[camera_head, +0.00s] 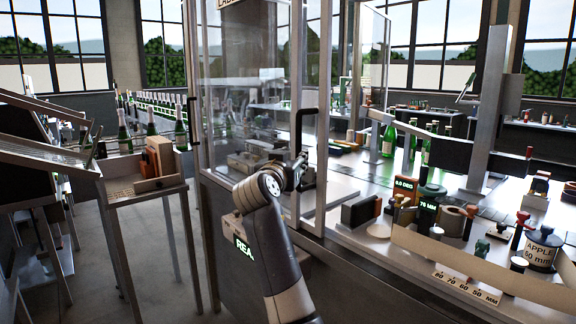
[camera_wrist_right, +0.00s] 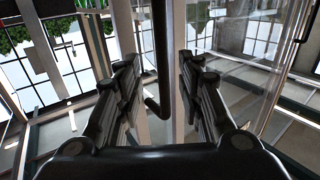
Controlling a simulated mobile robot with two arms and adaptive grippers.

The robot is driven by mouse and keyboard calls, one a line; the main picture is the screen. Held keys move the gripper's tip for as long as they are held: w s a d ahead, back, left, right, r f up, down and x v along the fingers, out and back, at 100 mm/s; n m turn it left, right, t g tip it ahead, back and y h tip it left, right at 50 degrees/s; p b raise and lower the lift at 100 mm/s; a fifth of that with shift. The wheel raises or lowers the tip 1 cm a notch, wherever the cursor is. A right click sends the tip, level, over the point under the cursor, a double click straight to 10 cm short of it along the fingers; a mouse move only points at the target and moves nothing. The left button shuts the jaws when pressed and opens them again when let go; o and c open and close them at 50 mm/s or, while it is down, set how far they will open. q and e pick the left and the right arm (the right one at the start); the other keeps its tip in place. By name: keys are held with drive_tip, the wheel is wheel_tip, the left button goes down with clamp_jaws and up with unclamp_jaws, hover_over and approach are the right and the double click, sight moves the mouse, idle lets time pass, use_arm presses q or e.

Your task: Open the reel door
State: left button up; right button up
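The reel door is a clear glass panel in a metal frame (camera_head: 322,120) on the machine cabinet, and it appears closed. Its black bar handle (camera_head: 298,128) stands upright; it also shows in the right wrist view (camera_wrist_right: 161,50). My right gripper (camera_head: 298,172) is at the lower end of the handle, its arm rising from the bottom. In the right wrist view my right gripper (camera_wrist_right: 158,82) is open, one finger on each side of the handle's line. A gap shows between handle and fingers; whether the handle lies between the tips or just beyond is unclear. My left gripper is not in view.
A workbench with a capsule, spools and a label strip (camera_head: 466,284) lies at the right. Green bottles (camera_head: 389,140) stand behind it. A side stand with a wooden box (camera_head: 160,156) is at the left. Open floor shows between the stand and cabinet.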

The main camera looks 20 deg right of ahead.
drive_tip(key=v, duration=0.4)
drive_tip(key=shift+s+a, duration=0.15)
drive_tip(key=shift+s, duration=0.2)
